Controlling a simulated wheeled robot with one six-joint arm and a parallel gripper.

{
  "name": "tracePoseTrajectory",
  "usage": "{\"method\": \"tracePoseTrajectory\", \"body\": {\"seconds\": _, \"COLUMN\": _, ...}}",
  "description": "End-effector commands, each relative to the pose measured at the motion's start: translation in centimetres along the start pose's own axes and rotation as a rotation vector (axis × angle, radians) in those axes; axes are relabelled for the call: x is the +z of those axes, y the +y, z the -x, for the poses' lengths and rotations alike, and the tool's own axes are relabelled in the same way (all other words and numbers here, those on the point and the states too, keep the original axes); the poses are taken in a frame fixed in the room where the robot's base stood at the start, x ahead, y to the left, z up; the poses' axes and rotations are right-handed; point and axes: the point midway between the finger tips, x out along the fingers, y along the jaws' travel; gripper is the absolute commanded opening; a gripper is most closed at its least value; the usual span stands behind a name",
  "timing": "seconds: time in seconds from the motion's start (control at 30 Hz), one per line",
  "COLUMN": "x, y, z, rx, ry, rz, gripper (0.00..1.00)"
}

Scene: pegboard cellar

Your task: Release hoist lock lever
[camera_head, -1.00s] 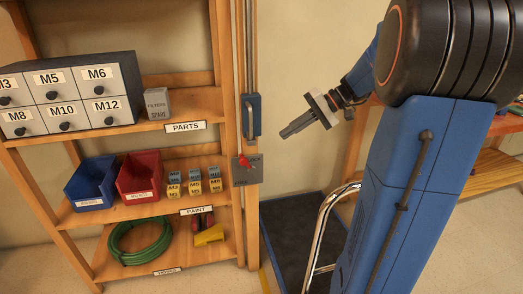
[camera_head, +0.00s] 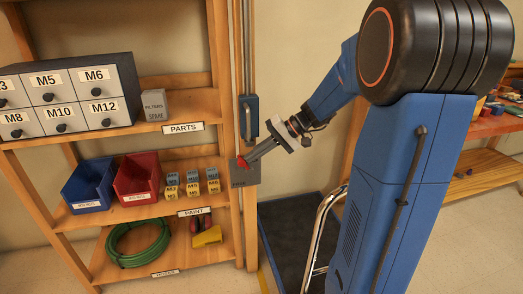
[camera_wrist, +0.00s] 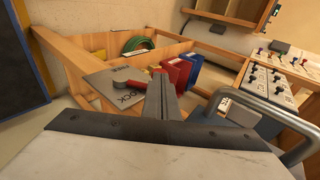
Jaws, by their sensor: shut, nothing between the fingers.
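The hoist lock lever is a small red handle (camera_head: 240,162) on a grey plate (camera_head: 244,179) fixed to the post at the shelf's right edge. In the wrist view the red lever (camera_wrist: 132,83) has a round grey hub on the plate (camera_wrist: 100,84), which bears the letters "OCK". My gripper (camera_head: 249,161) is shut and empty, with its tips at the lever, just right of it. The fingers hide part of the lever and plate.
A blue housing with a grey handle (camera_head: 249,117) is on the post just above the plate. The wooden shelf (camera_head: 195,105) to the left holds drawers, bins and a green hose (camera_head: 138,243). A dark platform (camera_head: 284,230) with a chrome rail (camera_head: 322,235) lies below right.

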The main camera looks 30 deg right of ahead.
Motion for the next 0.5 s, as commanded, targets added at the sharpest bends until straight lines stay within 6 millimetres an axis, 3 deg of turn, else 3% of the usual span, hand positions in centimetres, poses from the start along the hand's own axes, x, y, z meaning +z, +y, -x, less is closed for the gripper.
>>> {"method": "tracePoseTrajectory", "body": {"seconds": 0.5, "x": 0.04, "y": -0.11, "z": -0.52, "rx": 0.016, "ry": -0.001, "rz": 0.003, "gripper": 0.00}}
